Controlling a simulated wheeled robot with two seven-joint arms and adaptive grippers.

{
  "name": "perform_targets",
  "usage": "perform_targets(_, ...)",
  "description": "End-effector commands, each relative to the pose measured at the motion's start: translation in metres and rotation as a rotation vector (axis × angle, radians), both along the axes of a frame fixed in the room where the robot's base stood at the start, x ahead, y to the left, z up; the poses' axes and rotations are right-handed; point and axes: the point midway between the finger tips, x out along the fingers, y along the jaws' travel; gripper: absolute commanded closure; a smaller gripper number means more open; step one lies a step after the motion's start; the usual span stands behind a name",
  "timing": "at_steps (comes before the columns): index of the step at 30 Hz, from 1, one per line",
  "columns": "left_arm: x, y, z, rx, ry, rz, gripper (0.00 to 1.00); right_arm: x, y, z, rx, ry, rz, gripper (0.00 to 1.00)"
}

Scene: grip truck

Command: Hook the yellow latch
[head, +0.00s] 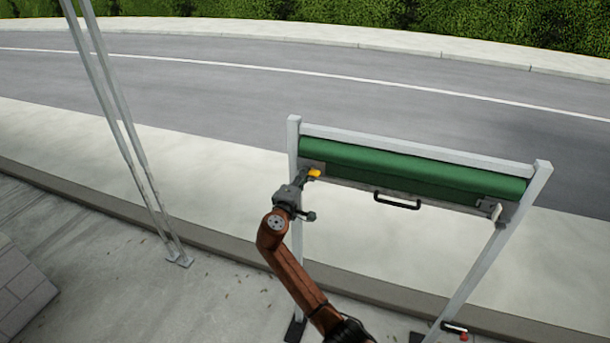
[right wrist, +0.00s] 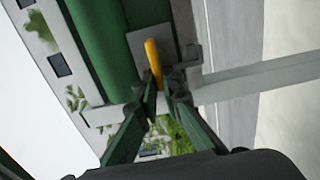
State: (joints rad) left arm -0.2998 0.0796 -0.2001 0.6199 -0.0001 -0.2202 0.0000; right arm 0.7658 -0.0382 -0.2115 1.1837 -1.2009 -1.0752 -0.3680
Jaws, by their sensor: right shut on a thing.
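The yellow latch (head: 314,173) is at the left end of the green roll's lower bar, beside the left post. It also shows in the right wrist view (right wrist: 153,60) as a yellow strip on a grey plate. My right gripper (head: 306,176) reaches up to it from the lower left; in the wrist view its fingertips (right wrist: 160,85) are at the latch's lower end, shut on it. The fingers hide that end, and I cannot tell whether the latch is hooked. My left gripper is not in view.
A green rolled cover (head: 410,168) spans a grey frame with a left post (head: 294,135) and right post (head: 528,190). A black handle (head: 397,200) is on the bar. Thin metal poles (head: 130,140) stand at left. Pavement and a road (head: 220,85) lie behind.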

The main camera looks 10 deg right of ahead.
Motion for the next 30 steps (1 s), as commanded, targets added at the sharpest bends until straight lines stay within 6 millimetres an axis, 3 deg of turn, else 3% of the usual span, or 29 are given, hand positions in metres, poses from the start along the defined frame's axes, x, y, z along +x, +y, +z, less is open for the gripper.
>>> perform_targets(8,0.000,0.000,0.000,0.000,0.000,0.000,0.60,0.000,0.000,-0.001,0.000,0.002,0.000,0.75)
perform_targets(19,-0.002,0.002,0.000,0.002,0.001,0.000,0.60,-0.005,0.004,-0.001,0.002,0.001,0.001,0.75)
perform_targets(30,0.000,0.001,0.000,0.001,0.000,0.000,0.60,-0.063,0.043,-0.002,0.004,0.002,0.001,0.75)
